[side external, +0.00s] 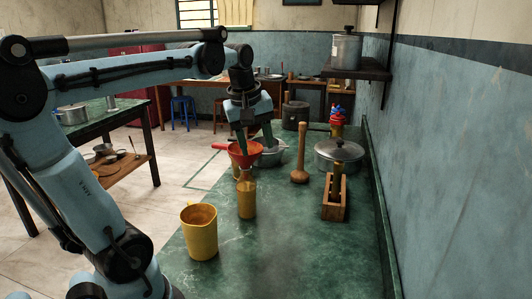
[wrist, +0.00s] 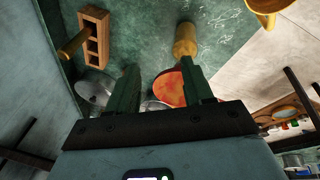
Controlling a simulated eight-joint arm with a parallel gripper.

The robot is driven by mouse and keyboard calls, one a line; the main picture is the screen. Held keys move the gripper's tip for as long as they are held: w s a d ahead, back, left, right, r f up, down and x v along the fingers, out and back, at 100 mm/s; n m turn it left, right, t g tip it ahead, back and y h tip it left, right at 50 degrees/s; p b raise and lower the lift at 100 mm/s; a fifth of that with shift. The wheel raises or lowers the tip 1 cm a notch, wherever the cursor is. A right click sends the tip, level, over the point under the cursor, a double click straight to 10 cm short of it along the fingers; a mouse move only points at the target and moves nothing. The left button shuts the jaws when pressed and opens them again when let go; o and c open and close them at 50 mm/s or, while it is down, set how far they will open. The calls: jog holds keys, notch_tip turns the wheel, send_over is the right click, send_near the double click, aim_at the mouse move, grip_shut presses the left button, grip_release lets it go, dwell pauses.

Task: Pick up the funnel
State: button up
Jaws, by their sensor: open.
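The red-orange funnel (side external: 236,153) is at the middle of the side view, wide mouth up, with its handle pointing left. It appears just above or behind the amber bottle (side external: 247,199); I cannot tell whether its spout sits in the bottle neck. My gripper (side external: 256,147) points down over it, fingers apart. In the wrist view the funnel (wrist: 170,90) shows between the fingers, nearer the right finger, which hides part of it. Nothing is visibly held. The bottle (wrist: 185,40) lies beyond the fingertips there.
A yellow mug (side external: 200,232) stands in front on the green counter (side external: 290,255). A metal bowl (side external: 270,157) is close behind the funnel. A wooden pestle (side external: 300,165), lidded pot (side external: 340,154) and wooden box (side external: 335,205) stand to the right, near the wall.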

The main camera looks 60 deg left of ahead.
aim_at(221, 144)
jog(key=s+a+r+n+g, duration=0.1)
jog(key=a+n, duration=0.3)
jog(key=s+a+r+n+g, duration=0.1)
jog(key=a+r+n, duration=0.1)
jog(key=a+n, duration=0.1)
jog(key=s+a+r+n+h, duration=0.1)
jog(key=s+a+r+n, duration=0.1)
jog(key=a+n, duration=0.2)
jog(key=shift+s+a+n+g, duration=0.1)
jog(key=shift+a+n+g, duration=0.2)
jog(key=shift+a+g, duration=0.15)
jog(key=shift+s+a, duration=0.1)
jog(key=shift+a, duration=0.1)
notch_tip(221, 144, down, 7)
jog(key=shift+r, duration=0.2)
jog(key=shift+w+a+f, duration=0.1)
jog(key=shift+w+f, duration=0.1)
jog(key=shift+f, duration=1.15)
jog(key=shift+w+f, duration=0.15)
jog(key=shift+f, duration=1.15)
grip_shut()
